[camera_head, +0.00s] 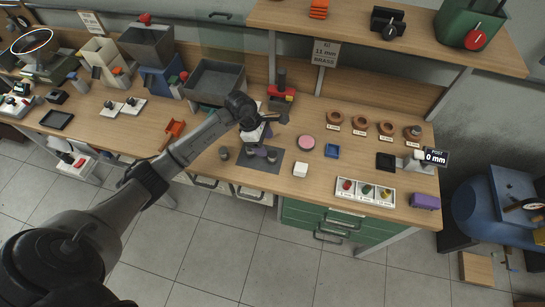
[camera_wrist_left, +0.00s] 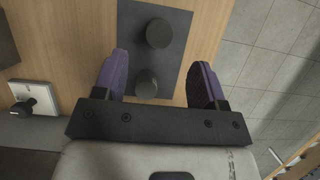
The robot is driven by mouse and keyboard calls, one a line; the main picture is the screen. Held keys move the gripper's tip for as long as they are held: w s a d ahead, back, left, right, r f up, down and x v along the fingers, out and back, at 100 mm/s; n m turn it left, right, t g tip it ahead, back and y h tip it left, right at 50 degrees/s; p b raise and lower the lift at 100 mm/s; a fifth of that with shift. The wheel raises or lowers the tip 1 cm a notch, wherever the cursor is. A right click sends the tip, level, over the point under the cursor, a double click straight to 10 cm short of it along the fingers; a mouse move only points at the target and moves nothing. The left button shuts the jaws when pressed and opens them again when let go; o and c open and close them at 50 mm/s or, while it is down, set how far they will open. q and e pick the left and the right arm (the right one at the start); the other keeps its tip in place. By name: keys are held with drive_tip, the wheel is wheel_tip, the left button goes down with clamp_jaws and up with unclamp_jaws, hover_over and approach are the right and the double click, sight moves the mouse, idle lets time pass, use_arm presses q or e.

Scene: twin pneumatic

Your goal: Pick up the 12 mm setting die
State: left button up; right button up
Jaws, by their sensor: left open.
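My left gripper (camera_head: 262,148) reaches down over a dark grey mat (camera_head: 259,180) on the bench. It is open, with purple fingers on either side of a dark grey cylinder, probably a setting die (camera_wrist_left: 147,83), in the left wrist view. The fingers stand apart from it, with a gap on both sides. A second dark cylinder (camera_wrist_left: 158,32) stands on the same mat, beyond the fingertips; it shows in the head view (camera_head: 272,156). Another dark grey cylinder (camera_head: 224,153) stands left of the mat. No size mark is readable on any cylinder. My right gripper is not in view.
A labelled white tray (camera_head: 365,193) holds coloured parts. Several brown rings (camera_head: 360,123) stand behind. The bench's front edge is close to the mat.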

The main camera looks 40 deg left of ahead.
sight(272, 154)
use_arm(q)
drive_tip(key=shift+x, duration=3.8)
drive_tip(key=c, duration=1.2)
